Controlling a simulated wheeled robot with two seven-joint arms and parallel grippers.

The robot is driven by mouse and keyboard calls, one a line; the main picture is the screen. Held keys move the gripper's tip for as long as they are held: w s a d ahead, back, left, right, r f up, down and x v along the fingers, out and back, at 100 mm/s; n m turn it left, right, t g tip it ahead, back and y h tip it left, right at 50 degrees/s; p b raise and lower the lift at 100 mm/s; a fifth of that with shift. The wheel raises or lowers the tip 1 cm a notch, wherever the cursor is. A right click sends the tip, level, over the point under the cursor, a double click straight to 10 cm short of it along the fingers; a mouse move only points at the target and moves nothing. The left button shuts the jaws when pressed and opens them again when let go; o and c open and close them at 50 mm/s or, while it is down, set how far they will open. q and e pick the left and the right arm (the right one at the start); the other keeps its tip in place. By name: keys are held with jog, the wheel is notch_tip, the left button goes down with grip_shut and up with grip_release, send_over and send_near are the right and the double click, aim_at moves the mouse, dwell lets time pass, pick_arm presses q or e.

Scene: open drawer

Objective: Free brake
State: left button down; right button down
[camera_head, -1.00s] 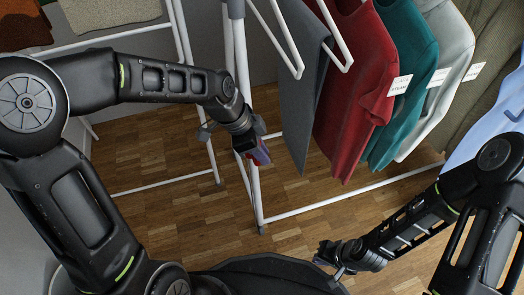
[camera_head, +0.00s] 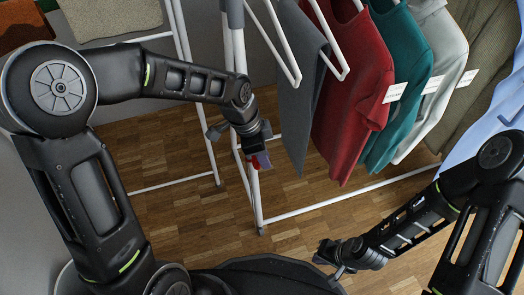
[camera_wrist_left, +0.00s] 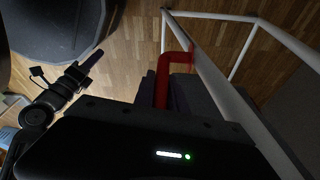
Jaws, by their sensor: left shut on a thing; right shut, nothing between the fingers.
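A red bent bar (camera_wrist_left: 179,62) beside a white post shows in the left wrist view; I take it for the brake. My left gripper (camera_head: 261,163) is shut on it, low by the rack's near upright. The bar comes out between the dark fingers and bends toward the post; its lower part is hidden by the gripper. In the head view only a small red patch shows at the fingertips. My right gripper (camera_head: 338,273) is shut and empty, low at the right, well apart from the rack.
A white-framed clothes rack (camera_head: 335,198) holds grey trousers (camera_head: 295,95), a red shirt (camera_head: 352,100), a teal shirt (camera_head: 402,75) and other garments. A shelf with folded cloths (camera_head: 110,18) stands at the back left. The wooden floor (camera_head: 165,210) is clear between them.

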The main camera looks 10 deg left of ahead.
pick_arm(q)
jog(key=c, duration=1.4)
grip_release()
jog(key=shift+o, duration=0.2)
jog(key=shift+r, duration=0.1)
jog(key=p+v, duration=0.2)
jog(key=v, duration=0.4)
jog(key=shift+a+r+p, duration=0.1)
jog(key=shift+r+p, duration=0.25)
jog(key=shift+s+a+r, duration=0.1)
jog(key=shift+a+r, duration=0.05)
jog(key=shift+r, duration=0.3)
